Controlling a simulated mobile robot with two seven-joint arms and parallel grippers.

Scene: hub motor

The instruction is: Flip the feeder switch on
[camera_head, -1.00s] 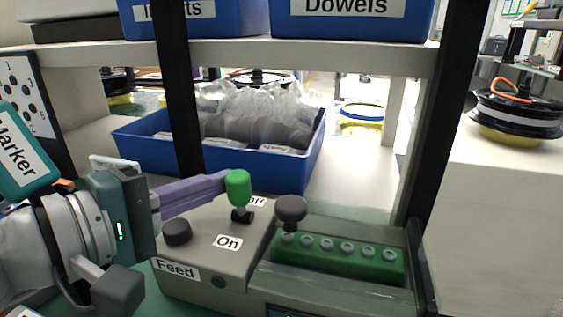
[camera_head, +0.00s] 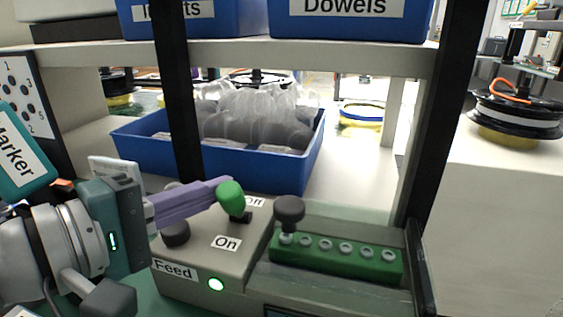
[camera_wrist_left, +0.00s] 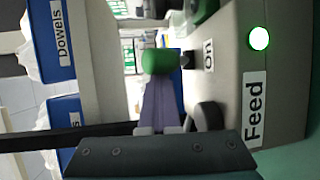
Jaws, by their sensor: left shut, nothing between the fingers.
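The feeder box is a grey unit labelled Feed (camera_head: 205,262), with an On label beside the switch. The feeder switch has a green knob (camera_head: 230,195), which leans toward the On label. A round light (camera_head: 216,284) on the box's front is lit green; it also shows lit in the left wrist view (camera_wrist_left: 259,38). My left gripper (camera_head: 222,186) is shut and empty, its purple fingers reaching to the green knob and seeming to touch it from behind. In the left wrist view the green knob (camera_wrist_left: 161,61) sits at the fingertips. My right gripper is not in view.
A black knob (camera_head: 176,234) stands beside the fingers on the box. Black posts (camera_head: 178,90) rise close behind. A blue bin (camera_head: 222,171) sits on the shelf behind.

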